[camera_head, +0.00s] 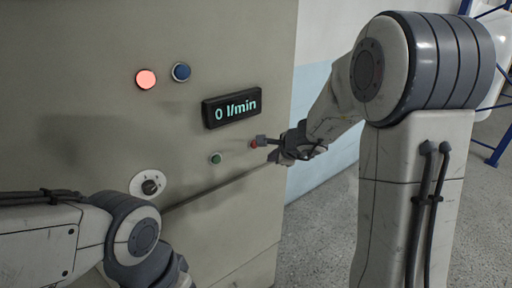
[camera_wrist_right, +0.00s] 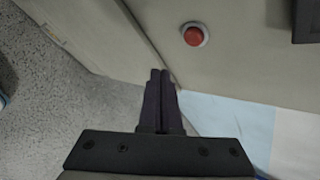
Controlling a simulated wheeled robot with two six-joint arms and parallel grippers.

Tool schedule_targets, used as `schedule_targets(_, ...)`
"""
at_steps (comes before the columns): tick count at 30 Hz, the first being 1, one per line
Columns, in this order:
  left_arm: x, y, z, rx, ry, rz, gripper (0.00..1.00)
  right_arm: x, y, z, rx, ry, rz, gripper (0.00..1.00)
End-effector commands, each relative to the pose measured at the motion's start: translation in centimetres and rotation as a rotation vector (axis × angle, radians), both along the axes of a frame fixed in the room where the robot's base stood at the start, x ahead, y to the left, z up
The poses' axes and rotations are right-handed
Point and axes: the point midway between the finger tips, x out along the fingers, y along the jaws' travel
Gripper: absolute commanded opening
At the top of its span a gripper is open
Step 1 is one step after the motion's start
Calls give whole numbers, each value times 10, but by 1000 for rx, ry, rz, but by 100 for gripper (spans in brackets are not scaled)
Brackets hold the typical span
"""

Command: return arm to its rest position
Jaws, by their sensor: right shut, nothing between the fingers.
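My right gripper (camera_head: 264,140) reaches in from the right in front of the grey panel (camera_head: 235,50). It is shut and empty, its fingertips close to a small red button (camera_head: 254,144). In the right wrist view my closed fingers (camera_wrist_right: 161,76) point at the panel's edge, and the red button (camera_wrist_right: 194,35) shows apart from them, above and to the right. My left arm comes in from the lower left, bent in front of the panel. Its gripper does not show.
The panel carries a display (camera_head: 232,107) reading "0 l/min", a lit red lamp (camera_head: 146,79), a blue button (camera_head: 181,72), a green button (camera_head: 216,158) and a rotary knob (camera_head: 150,186). Right of it are open grey floor (camera_head: 315,225) and a blue frame (camera_head: 490,150).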

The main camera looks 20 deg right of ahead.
Motion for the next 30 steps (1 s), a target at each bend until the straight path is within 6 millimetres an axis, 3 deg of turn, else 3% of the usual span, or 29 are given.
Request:
schedule_targets(16, 0, 0, 0, 0, 0, 2, 50, 0, 1, 0, -1, -1, 2, 0)
schedule_targets(18, 0, 0, 0, 0, 0, 2, 50, -1, 10, 2, -11, -4, 40, 0)
schedule_targets(20, 0, 0, -2, 0, 0, 2, 50, -5, 28, 4, -30, -10, 112, 0)
schedule_targets(23, 0, 0, -5, 0, 0, 2, 50, -23, 78, 8, -91, -22, 330, 0)
schedule_targets(26, 0, 0, -9, 0, 0, 2, 50, -61, 142, 11, -179, -38, 642, 0)
schedule_targets(27, 0, 0, -10, 0, 0, 2, 50, -82, 166, 10, -219, -41, 780, 0)
schedule_targets(30, 0, 0, -15, 0, 0, 1, 50, -144, 212, 5, -330, -47, 1132, 0)
